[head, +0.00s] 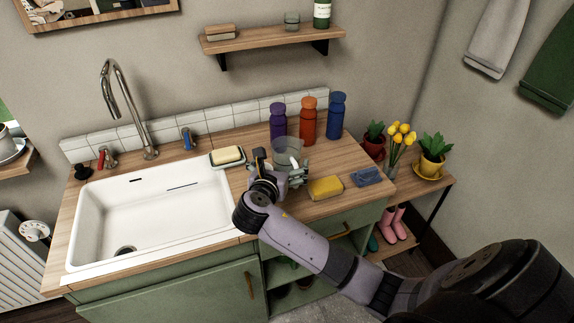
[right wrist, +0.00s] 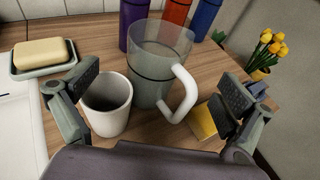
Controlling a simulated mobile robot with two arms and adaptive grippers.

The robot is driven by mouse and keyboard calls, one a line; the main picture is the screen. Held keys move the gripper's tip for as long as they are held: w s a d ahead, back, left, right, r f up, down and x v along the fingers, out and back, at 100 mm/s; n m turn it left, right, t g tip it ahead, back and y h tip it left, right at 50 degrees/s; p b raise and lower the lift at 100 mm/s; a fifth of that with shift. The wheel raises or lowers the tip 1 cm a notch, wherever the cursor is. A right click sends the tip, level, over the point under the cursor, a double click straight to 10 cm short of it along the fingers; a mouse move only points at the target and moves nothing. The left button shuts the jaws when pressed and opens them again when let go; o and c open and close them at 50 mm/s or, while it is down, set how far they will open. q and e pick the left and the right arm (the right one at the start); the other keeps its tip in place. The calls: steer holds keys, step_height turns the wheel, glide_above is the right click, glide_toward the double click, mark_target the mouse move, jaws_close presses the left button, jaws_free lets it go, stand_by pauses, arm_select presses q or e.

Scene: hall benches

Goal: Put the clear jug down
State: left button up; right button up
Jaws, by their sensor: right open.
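The clear jug (right wrist: 150,73), see-through grey with a dark band and a white handle, stands upright on the wooden counter in the right wrist view. In the head view the jug (head: 287,146) is partly hidden behind my right gripper (head: 280,169). My right gripper (right wrist: 160,85) is open, its two fingers spread wide on either side of the jug and a white cup, with nothing pinched between the pads. My left gripper is not in view.
The white cup (right wrist: 107,108) stands close at the jug's front left. A soap dish (head: 228,158) is to the left, by the sink (head: 150,215). Purple (head: 278,120), orange (head: 308,122) and blue (head: 336,116) bottles stand behind. A yellow sponge (head: 325,187) lies right.

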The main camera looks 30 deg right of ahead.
mark_target(283, 157)
steer(key=x, duration=0.5)
steer(key=shift+w+d+r+p, duration=0.2)
steer(key=shift+w+p, duration=0.15)
steer(key=shift+p, duration=0.05)
steer(key=shift+w+d+f, duration=0.25)
steer(key=shift+w+d, duration=0.1)
steer(key=shift+d, duration=0.05)
steer(key=c, duration=1.9)
step_height(283, 157, up, 20)
steer(key=shift+a, duration=0.1)
